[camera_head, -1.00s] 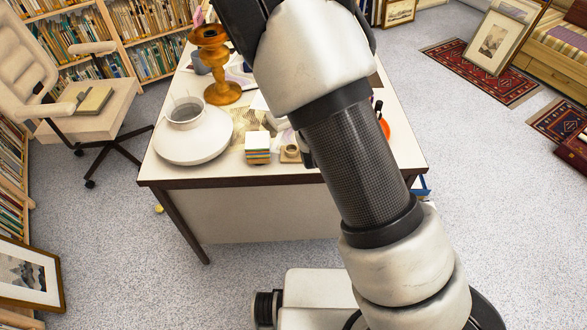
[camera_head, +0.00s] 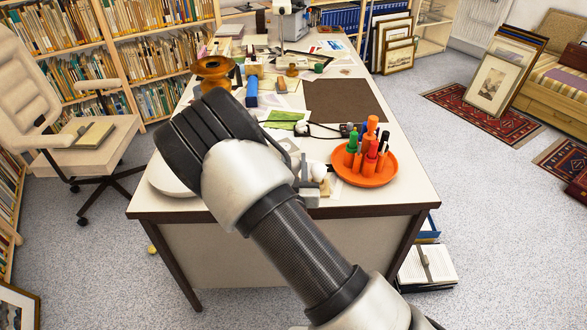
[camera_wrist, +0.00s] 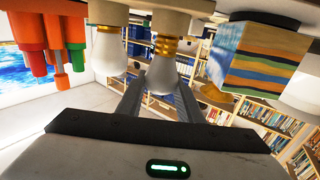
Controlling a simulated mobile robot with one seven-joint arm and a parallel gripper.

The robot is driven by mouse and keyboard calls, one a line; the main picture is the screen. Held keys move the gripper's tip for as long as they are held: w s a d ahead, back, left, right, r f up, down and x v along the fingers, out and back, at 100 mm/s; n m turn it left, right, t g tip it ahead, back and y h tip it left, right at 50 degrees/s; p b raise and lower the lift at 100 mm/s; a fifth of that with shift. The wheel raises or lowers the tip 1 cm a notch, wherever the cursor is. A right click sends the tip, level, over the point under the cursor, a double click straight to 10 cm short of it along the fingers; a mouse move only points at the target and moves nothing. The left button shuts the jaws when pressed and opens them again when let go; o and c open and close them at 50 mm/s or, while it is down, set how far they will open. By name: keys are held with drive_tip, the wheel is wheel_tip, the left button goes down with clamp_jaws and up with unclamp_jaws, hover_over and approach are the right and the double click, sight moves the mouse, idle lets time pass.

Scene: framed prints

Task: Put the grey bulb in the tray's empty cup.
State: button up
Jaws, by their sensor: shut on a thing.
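In the wrist view, which is upside down, my gripper (camera_wrist: 158,82) has a finger on either side of a pale grey bulb (camera_wrist: 160,74) with a gold screw base (camera_wrist: 166,46). It is shut on this bulb. A second, whiter bulb (camera_wrist: 110,52) with a gold base stands beside it. A pale tray surface (camera_wrist: 182,21) shows at the bulbs' base ends; I cannot tell whether the held bulb's base is inside a cup. In the head view a small white bulb (camera_head: 318,170) shows near the desk's front edge; my arm hides most of the gripper and tray.
An orange dish (camera_head: 375,178) of upright markers stands right on the desk (camera_head: 405,200). A striped block (camera_wrist: 258,62) is close to the bulbs. A brown mat (camera_head: 345,100) lies behind.

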drive_tip(key=shift+f, duration=0.7)
drive_tip(key=shift+f, duration=0.2)
drive_tip(key=o, duration=0.7)
drive_tip(key=shift+o, duration=0.2)
drive_tip(key=shift+r, duration=0.1)
